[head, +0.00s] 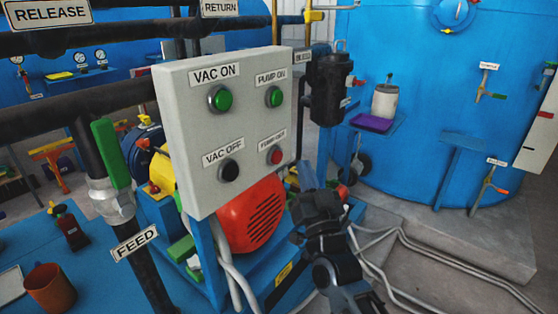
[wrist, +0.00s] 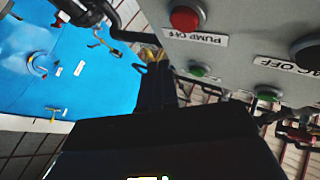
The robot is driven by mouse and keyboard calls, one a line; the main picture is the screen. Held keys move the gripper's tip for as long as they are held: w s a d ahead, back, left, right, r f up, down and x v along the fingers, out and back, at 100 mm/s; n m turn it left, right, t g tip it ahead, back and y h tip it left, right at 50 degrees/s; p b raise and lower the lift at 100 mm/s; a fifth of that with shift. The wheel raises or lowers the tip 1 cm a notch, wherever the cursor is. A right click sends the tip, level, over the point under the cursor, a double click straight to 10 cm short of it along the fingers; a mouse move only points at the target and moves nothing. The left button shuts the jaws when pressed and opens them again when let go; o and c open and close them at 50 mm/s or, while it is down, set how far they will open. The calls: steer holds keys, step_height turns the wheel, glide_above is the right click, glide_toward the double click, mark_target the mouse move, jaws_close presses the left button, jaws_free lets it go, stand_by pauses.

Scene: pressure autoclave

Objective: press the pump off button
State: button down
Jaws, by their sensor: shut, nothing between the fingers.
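The pump off button is a round red button (head: 276,157) at the lower right of the grey control panel (head: 230,125), under its PUMP OFF label. In the wrist view, which is upside down, the red button (wrist: 184,19) shows at the top, beside the label. My gripper (head: 307,172) is shut and empty, just right of and below the button in the head view. It appears apart from the panel, though the depth gap is hard to judge. In the wrist view my dark fingers (wrist: 155,82) point past the panel's edge, not at the button.
The panel also has a green PUMP ON button (head: 274,97), a green VAC ON button (head: 220,99) and a black VAC OFF button (head: 229,171). A red-orange motor (head: 250,215) sits below it. A black cylindrical unit (head: 329,90) stands right of the panel. Hoses (head: 420,245) run on the floor.

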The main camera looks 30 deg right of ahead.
steer(key=shift+s+d, duration=0.25)
steer(key=shift+s, duration=0.55)
steer(key=s+a+f+n+g+y, duration=0.1)
steer(key=s+a+f+y, duration=0.2)
steer(key=s, duration=0.4)
steer(key=s+a+f+n+g, duration=0.1)
steer(key=s+a+f, duration=0.1)
steer(key=s+f, duration=0.3)
steer(key=s+a+f+n+g+y, duration=0.1)
steer(key=s+a+f+y, duration=0.15)
steer(key=s, duration=0.55)
steer(key=s+a+r+n+g+y, duration=0.1)
steer(key=s+a+g, duration=0.1)
steer(key=s, duration=0.8)
steer(key=s+a+r+n+g+y, duration=0.1)
steer(key=s+a+r+n+g, duration=0.1)
steer(key=s, duration=0.9)
steer(key=shift+s+a+g, duration=0.15)
steer(key=shift+a+g, duration=0.25)
steer(key=shift+a, duration=0.4)
